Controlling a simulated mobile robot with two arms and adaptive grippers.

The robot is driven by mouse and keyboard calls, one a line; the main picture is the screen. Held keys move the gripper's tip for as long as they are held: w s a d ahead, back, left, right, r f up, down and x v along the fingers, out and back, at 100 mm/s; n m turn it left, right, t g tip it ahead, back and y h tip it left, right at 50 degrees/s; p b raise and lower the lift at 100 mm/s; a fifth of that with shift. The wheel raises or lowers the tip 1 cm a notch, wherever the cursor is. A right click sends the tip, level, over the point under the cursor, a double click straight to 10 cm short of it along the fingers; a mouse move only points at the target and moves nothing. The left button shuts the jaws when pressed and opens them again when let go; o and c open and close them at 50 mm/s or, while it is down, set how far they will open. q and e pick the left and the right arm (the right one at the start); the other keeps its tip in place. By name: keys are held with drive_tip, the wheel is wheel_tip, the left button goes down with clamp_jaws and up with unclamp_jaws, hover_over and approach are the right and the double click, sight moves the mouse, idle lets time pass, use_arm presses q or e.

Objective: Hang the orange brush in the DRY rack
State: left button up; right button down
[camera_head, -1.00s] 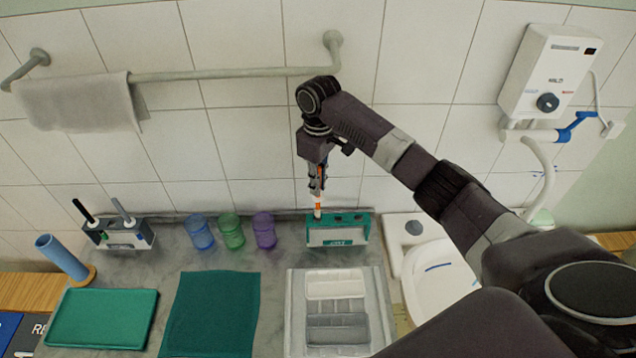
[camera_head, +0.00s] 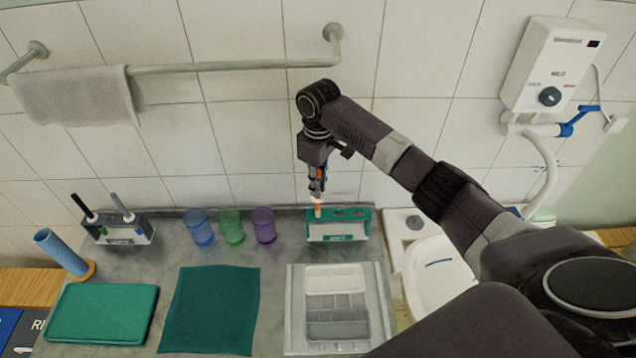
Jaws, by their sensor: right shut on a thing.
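The orange brush (camera_head: 318,210) hangs upright below my right gripper (camera_head: 317,189), which is shut on it. Only a short orange and pale piece shows under the fingers. The brush's lower end is at the left end of the green rack (camera_head: 338,231), over or in its leftmost opening; I cannot tell how deep. The rack has several dark openings on top and a white front with a small green label, too small to read. A second rack (camera_head: 124,235), white and grey, stands at the left with a black-handled and a grey-handled brush. My left gripper is not in view.
Blue, green and purple cups (camera_head: 232,226) stand left of the green rack. A sectioned grey tray (camera_head: 336,306), a dark green cloth (camera_head: 211,310) and a green tray (camera_head: 101,313) lie in front. A sink (camera_head: 437,281) is at right; a towel bar (camera_head: 230,67) runs above.

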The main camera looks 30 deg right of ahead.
sight(318, 209)
drive_tip(key=shift+f+b, duration=0.35)
drive_tip(key=shift+f, duration=1.15)
drive_tip(key=shift+f+b, duration=0.6)
drive_tip(key=shift+f, duration=1.25)
drive_tip(key=c, duration=1.9)
unclamp_jaws()
drive_tip(key=shift+o, duration=0.4)
drive_tip(key=o, duration=0.5)
drive_tip(key=shift+c, duration=0.2)
drive_tip(key=shift+r, duration=0.1)
